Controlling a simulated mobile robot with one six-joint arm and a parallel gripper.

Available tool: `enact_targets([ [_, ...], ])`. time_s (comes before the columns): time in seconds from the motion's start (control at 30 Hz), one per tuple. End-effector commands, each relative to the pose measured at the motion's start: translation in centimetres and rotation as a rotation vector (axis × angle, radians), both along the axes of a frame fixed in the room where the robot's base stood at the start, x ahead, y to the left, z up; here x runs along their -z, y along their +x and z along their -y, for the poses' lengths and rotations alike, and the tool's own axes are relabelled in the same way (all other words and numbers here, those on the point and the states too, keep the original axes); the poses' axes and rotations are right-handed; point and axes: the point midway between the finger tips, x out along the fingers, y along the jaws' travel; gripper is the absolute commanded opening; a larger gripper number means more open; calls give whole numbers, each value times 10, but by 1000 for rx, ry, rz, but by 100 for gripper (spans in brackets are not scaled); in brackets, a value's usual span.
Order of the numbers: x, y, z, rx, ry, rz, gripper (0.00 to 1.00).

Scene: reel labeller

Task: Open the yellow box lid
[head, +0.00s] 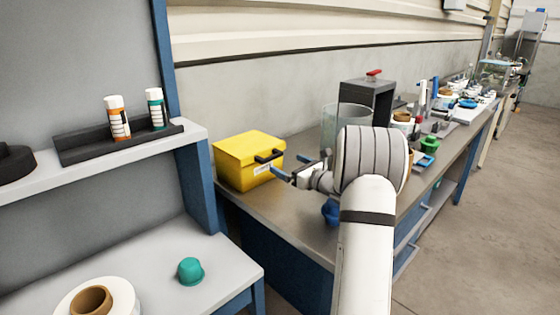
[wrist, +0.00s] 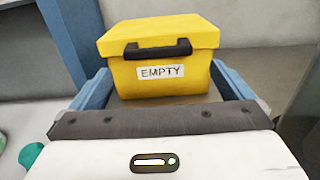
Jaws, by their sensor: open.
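The yellow box (head: 236,165) stands on the bench against the wall, with its yellow lid (head: 252,146) closed. A black handle (head: 269,156) is on the front of the lid. In the wrist view the box (wrist: 190,84) is straight ahead, with the lid (wrist: 160,30), the black handle (wrist: 157,49) and a white label reading "EMPTY" (wrist: 161,72). My gripper (head: 281,167) is open in front of the box, near the handle. In the wrist view the blue fingers of my gripper (wrist: 165,84) are apart, left and right of the box front, with nothing held between them.
A clear cylinder (head: 350,120) and a dark stand with a red knob (head: 373,74) are right of the box. A blue object (head: 331,212) lies on the bench beneath my arm. A shelf with two bottles (head: 117,118) and a teal cup (head: 190,270) are at left.

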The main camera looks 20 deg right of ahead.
Motion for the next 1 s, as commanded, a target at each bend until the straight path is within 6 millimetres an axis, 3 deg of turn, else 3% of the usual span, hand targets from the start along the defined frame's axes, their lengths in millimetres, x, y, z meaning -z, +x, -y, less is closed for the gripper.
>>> enact_targets([
  [0.33, 0, 50, -20, -5, -2, 0, 100],
  [0.73, 0, 59, -24, -5, -4, -1, 100],
  [1.0, 0, 59, -24, -5, -4, -1, 78],
])
